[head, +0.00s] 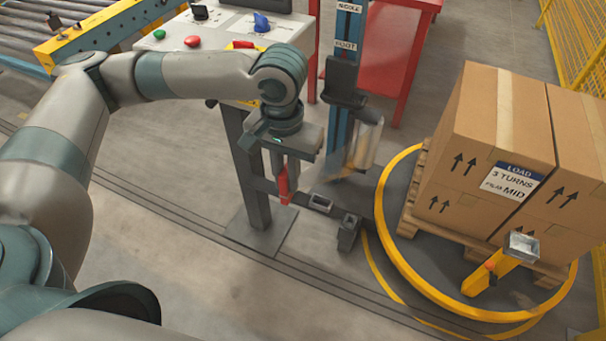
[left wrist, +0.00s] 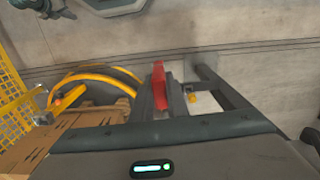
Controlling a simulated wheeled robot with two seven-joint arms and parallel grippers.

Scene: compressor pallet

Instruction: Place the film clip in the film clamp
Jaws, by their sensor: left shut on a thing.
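My left gripper (head: 284,172) points down beside the dark post and is shut on a red piece, which I take to be the film clip (head: 283,187). The clip also shows in the left wrist view (left wrist: 159,84), upright between the fingers, its upper part partly hidden in the head view. A yellow arm with a grey open box-shaped end, likely the film clamp (head: 521,245), stands at the turntable's near right edge. It is well to the right of the gripper and apart from it. My right gripper is not in view.
Strapped cartons (head: 497,145) stand on a pallet inside the yellow turntable ring (head: 397,262). A blue mast (head: 347,65) with a clear film roll (head: 366,143) stands between gripper and load. Dark sockets (head: 348,232) sit low nearby. A control desk (head: 215,30) is behind my arm.

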